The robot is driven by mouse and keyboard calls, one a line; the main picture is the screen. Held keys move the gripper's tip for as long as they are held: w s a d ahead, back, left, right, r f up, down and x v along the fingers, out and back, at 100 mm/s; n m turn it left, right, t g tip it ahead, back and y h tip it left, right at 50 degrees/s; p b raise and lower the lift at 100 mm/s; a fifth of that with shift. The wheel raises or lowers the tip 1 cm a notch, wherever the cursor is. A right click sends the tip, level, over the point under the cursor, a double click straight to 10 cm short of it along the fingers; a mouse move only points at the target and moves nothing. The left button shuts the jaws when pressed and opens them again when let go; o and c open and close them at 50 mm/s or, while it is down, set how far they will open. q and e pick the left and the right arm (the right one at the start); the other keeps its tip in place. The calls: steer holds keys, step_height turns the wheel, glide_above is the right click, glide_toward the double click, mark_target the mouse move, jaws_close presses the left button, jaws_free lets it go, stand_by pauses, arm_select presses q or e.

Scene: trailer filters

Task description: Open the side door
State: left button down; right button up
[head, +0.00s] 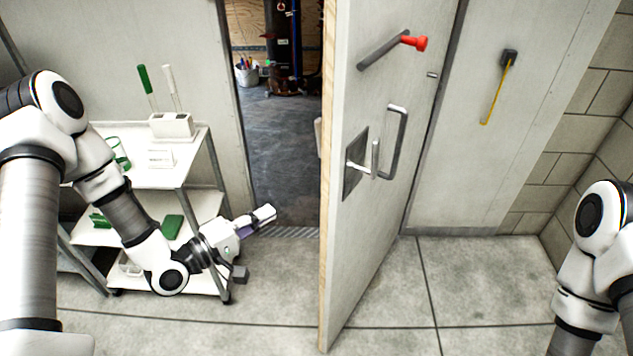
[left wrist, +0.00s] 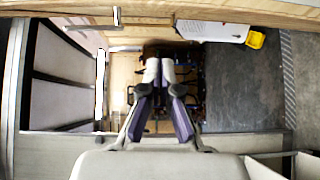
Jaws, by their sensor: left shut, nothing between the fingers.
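The side door (head: 380,230) is a pale panel with a wooden edge, standing ajar in the middle of the head view. Its outer face carries a grey pull handle (head: 395,140), a latch plate with a lever (head: 357,165) and a bar with a red knob (head: 414,42). The open doorway (head: 285,150) shows to the left of the door. My left gripper (head: 268,215) is shut and empty, in front of the doorway, left of the door edge and apart from it. It also shows shut in the left wrist view (left wrist: 159,68). My right gripper is out of view.
A white cart (head: 190,160) with brushes and green items stands left of the doorway, close to my left arm. A yellow-handled tool (head: 497,90) hangs on the wall at right. The floor (head: 480,280) right of the door is clear.

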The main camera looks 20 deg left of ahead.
arm_select(q)
steer(key=w+d+r+p, duration=0.1)
steer(key=w+d+p, duration=0.1)
steer(key=w+d, duration=0.6)
steer(key=shift+r+t, duration=0.35)
steer(key=shift+t, duration=0.05)
